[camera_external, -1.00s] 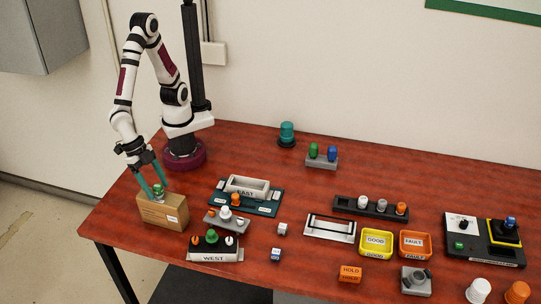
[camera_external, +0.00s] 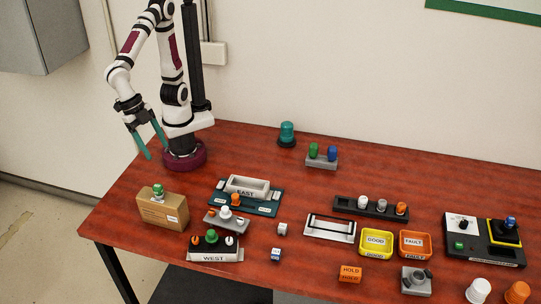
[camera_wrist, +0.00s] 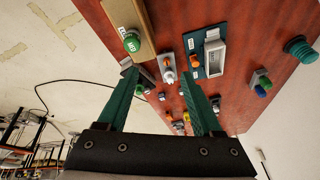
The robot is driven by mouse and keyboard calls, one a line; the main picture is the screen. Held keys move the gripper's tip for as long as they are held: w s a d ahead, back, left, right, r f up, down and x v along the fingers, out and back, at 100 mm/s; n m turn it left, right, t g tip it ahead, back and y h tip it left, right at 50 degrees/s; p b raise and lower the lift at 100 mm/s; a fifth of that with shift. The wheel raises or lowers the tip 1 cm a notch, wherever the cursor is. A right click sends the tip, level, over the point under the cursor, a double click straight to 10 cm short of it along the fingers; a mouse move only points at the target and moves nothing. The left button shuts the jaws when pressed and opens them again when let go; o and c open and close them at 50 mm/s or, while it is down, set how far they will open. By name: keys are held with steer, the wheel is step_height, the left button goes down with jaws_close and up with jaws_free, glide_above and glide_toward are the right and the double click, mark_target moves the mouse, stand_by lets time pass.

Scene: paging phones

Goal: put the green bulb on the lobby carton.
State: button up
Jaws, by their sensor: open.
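The green bulb (camera_external: 158,189) stands on top of the brown lobby carton (camera_external: 160,211) at the left front of the table. In the wrist view the green bulb (camera_wrist: 132,43) shows at the upper left, on the carton (camera_wrist: 118,14). My gripper (camera_external: 148,151) is open and empty, raised above and behind the carton, clear of the bulb. Its two teal fingers also show spread apart in the wrist view (camera_wrist: 163,84), with nothing between them.
Right of the carton stand a grey block with a white bulb (camera_external: 225,213), the WEST tray (camera_external: 214,256) and the EAST tray (camera_external: 247,187). A teal beacon (camera_external: 287,134) stands at the back. The table between my base and the carton is clear.

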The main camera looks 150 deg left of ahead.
steer(key=s+a+f+m+g, duration=0.1)
steer(key=s+a+m, duration=0.4)
steer(key=a, duration=0.4)
steer(key=s+a+f+m+g, duration=0.1)
steer(key=s+a+m+g, duration=0.1)
steer(key=s+a+m, duration=0.2)
steer(key=s+a, duration=0.2)
steer(key=a, duration=0.2)
steer(key=shift+a+f+m+h, duration=0.25)
steer(key=shift+a+m+h, duration=0.1)
steer(key=shift+m+h, duration=0.05)
